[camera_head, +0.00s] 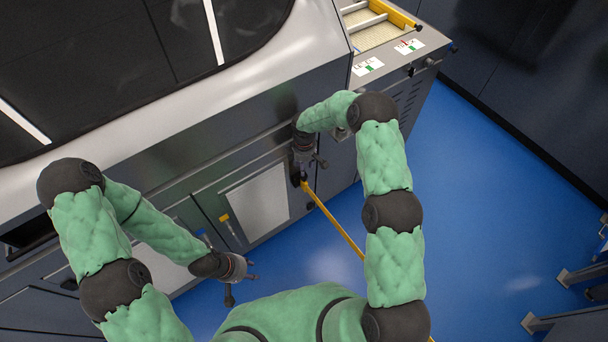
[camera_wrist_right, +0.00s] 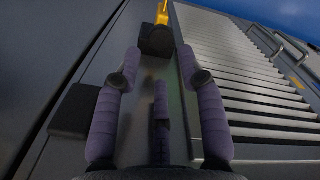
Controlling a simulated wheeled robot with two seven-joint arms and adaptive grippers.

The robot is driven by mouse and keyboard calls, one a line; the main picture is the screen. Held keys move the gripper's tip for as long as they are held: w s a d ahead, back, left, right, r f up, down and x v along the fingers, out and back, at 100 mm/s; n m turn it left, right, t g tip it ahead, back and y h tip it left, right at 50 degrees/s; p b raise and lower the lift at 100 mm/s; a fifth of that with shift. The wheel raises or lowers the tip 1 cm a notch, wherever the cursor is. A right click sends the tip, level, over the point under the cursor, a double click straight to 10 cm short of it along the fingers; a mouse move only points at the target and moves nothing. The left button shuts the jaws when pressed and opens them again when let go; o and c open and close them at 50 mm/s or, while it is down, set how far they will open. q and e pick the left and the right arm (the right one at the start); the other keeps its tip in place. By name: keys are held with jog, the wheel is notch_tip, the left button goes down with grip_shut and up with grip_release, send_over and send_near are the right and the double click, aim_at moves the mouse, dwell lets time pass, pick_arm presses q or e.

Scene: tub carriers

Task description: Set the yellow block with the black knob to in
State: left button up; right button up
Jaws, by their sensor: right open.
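In the head view, a yellow bar (camera_head: 335,222) slants from the machine front toward the lower right, with a black block (camera_head: 304,183) at its machine end. In the right wrist view, this black block (camera_wrist_right: 157,40) with a yellow piece (camera_wrist_right: 162,12) shows ahead, beyond the fingertips. My right gripper (camera_wrist_right: 159,62) is open, with nothing between its fingers; it is beside the machine front in the head view (camera_head: 308,170). A smaller yellow piece with a black knob (camera_head: 417,26) is at the top right tray. My left gripper (camera_head: 246,283) is open and empty, apart from the machine.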

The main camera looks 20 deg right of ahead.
aim_at(304, 183)
notch_tip(304, 183, down, 6)
jog(key=shift+f+b, duration=0.1)
jog(key=shift+b, duration=0.4)
grip_shut()
